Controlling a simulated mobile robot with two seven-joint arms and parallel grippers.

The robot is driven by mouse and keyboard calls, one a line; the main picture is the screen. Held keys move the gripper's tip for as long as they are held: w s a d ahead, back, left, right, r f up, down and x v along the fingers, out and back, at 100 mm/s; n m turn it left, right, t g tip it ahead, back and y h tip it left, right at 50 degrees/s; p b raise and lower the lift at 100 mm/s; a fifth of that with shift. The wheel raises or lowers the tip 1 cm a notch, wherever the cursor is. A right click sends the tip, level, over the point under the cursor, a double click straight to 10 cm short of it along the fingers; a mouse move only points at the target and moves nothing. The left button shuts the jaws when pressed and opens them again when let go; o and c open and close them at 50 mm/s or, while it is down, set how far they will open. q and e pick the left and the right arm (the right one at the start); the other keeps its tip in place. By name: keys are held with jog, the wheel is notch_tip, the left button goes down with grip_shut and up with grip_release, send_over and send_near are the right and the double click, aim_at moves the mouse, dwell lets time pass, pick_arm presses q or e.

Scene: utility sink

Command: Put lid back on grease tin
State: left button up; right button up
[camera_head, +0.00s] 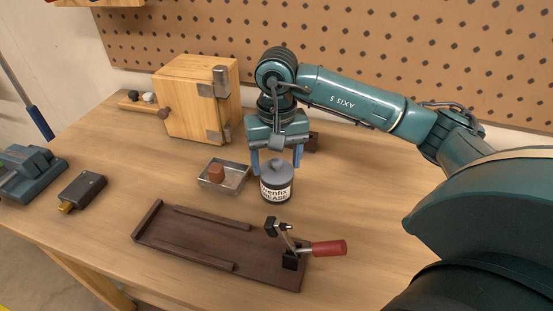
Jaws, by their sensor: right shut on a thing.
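The grease tin (277,190) is a short dark grey can with a white label. It stands upright on the wooden table, right of the small metal tray. Its grey lid (277,168) is at the top of the tin, between the fingers of my right gripper (277,164). The gripper points down from above and is shut on the lid, one blue finger on each side. I cannot tell whether the lid is fully seated or slightly above the rim. My left gripper is not in view.
A metal tray (239,179) holds a brown block (216,173). In front lies a dark wooden board (190,245) with a red-handled clamp (328,248). A wooden cabinet (188,100) stands behind, near the pegboard (400,45). A dark device (82,191) lies at left.

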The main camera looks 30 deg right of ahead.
jog(key=o, duration=1.2)
jog(key=shift+o, duration=0.2)
jog(key=shift+r, duration=0.1)
jog(key=shift+r+p, duration=1.95)
jog(key=shift+r, duration=1.5)
jog(key=shift+c, duration=0.6)
grip_shut()
